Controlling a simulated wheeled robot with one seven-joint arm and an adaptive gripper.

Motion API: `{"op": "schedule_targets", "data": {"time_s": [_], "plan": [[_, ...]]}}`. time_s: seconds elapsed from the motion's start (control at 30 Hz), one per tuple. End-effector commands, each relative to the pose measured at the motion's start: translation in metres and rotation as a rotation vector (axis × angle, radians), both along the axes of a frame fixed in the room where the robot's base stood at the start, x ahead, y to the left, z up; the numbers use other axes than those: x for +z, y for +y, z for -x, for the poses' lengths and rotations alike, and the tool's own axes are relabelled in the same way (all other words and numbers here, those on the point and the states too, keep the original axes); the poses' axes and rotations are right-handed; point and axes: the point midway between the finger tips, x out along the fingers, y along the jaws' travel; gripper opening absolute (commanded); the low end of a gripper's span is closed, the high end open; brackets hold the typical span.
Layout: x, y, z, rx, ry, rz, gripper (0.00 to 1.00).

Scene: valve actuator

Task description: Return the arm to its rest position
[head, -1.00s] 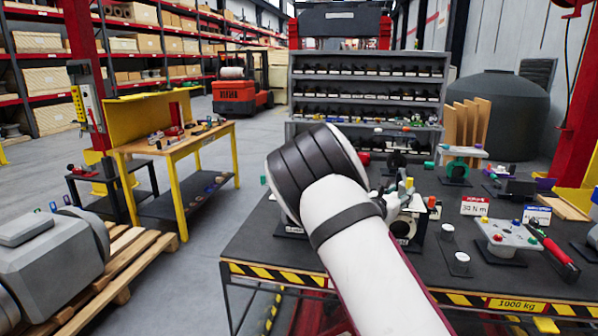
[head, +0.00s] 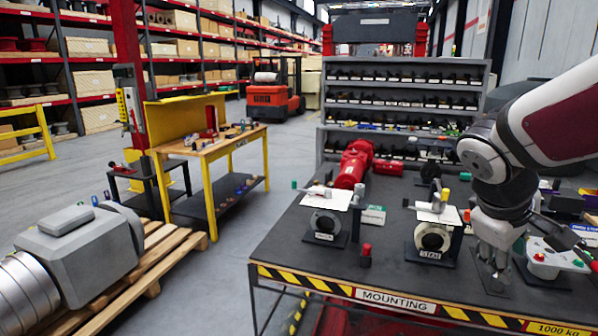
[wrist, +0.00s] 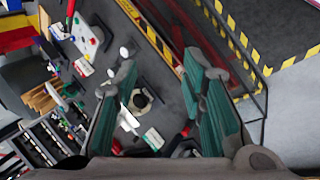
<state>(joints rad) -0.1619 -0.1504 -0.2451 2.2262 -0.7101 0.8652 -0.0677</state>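My arm (head: 560,115), white with a dark red panel, comes in from the right edge in the head view. It bends at a dark joint and hangs down to my gripper (head: 490,265), which points downward over the right part of the dark workbench (head: 290,240). In the wrist view my gripper (wrist: 160,68) shows two green-padded fingers spread wide apart with nothing held between them. The head view does not show clearly how high the fingertips are above the bench.
Two white-topped fixtures, one at the left (head: 325,215) and one marked STEM (head: 432,235), stand on the bench. A red actuator (head: 352,165) lies behind them. A button panel (head: 548,258) is close right of my gripper. A grey actuator (head: 80,255) rests on a pallet (head: 165,260).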

Motion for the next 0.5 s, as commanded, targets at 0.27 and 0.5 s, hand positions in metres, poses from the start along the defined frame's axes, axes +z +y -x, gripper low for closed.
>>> {"op": "schedule_targets", "data": {"time_s": [0.27, 0.5], "plan": [[0.017, 0.076, 0.079, -0.146, -0.187, -0.353, 0.38], [0.021, 0.130, 0.125, -0.220, -0.290, -0.570, 0.38]]}}
